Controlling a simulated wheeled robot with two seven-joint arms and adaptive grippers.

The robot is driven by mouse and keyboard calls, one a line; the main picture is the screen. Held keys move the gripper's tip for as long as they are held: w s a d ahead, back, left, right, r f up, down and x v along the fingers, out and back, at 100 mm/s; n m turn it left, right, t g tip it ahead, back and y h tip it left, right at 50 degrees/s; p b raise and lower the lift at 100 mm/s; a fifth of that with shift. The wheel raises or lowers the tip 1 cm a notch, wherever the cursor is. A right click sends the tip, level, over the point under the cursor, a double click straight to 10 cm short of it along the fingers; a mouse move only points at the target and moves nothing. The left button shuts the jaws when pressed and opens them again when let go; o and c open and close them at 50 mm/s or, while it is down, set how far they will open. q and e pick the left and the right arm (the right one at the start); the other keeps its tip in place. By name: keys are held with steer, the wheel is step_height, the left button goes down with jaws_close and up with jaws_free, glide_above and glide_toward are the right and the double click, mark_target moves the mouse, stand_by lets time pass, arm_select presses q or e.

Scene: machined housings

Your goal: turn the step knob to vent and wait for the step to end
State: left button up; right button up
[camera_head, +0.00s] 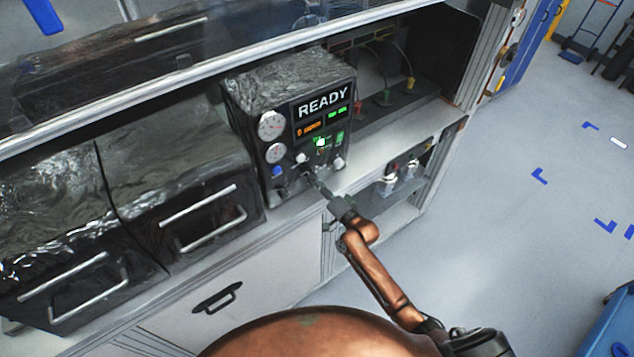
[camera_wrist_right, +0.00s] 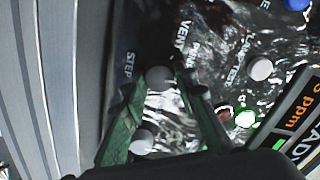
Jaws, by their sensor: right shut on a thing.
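The test unit (camera_head: 290,90) is a dark box on the bench, with a lit display (camera_head: 322,104) reading READY. My right gripper (camera_head: 309,178) reaches its lower front panel. The word VENT is printed close by. Which way the knob points cannot be told. In the head view my fingers largely hide this knob. My left gripper is not in view.
A white knob (camera_head: 338,162), another white knob (camera_head: 302,158), a blue knob (camera_head: 277,171) and a green lit button (camera_head: 320,142) sit close to the gripper. Two gauges are at the panel's left. Wrapped drawers (camera_head: 180,165) stand left; open floor lies right.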

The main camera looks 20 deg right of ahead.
steer(key=n, duration=1.1)
steer(key=shift+n, duration=0.4)
stand_by(0.3)
steer(key=o, duration=1.2)
steer(key=shift+c, duration=0.2)
steer(key=shift+s, duration=0.2)
steer(key=v, duration=1.1)
steer(key=shift+s, duration=0.35)
steer(key=shift+d, duration=0.1)
